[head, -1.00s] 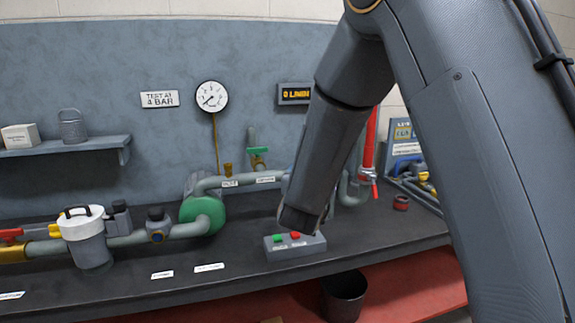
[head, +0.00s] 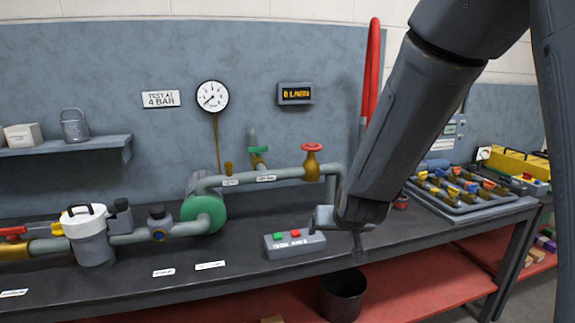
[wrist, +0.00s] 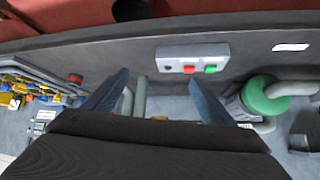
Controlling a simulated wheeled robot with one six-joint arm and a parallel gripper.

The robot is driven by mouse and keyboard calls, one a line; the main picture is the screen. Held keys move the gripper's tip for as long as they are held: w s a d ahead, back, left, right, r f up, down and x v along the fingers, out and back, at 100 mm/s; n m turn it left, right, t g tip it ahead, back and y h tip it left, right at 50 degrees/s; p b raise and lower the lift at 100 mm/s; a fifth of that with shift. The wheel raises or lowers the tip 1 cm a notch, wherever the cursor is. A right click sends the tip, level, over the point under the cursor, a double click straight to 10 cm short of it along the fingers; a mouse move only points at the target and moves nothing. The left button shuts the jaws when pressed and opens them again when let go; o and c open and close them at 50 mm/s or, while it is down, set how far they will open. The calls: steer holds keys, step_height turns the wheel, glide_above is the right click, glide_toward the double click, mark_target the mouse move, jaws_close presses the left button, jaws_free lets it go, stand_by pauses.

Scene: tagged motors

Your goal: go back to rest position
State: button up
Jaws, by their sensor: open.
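My gripper (wrist: 157,95) is open and empty in the wrist view, its two fingers spread apart above the bench. In the head view my gripper (head: 335,218) shows only in part, at the lower end of my arm, just right of the push-button box. The grey push-button box (head: 295,244) with one green and one red button sits at the bench's front; it also shows in the wrist view (wrist: 193,58), beyond the fingertips and apart from them.
The bench (head: 120,281) carries a pipe run with a green pump (head: 204,213), a white-topped filter (head: 88,238) and a red-wheeled valve (head: 312,160). A tray of valves (head: 470,190) lies at right. A black bin (head: 343,296) stands below the bench edge.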

steer(key=s+d+f+g, duration=0.2)
steer(key=s+d+g, duration=0.1)
steer(key=s, duration=0.9)
steer(key=s+d+f+g, duration=0.2)
steer(key=s+d+g, duration=0.2)
steer(key=s, duration=0.7)
steer(key=shift+s+d+g+h, duration=0.3)
steer(key=shift+s+g, duration=0.1)
steer(key=shift+g, duration=0.3)
steer(key=shift+f, duration=0.1)
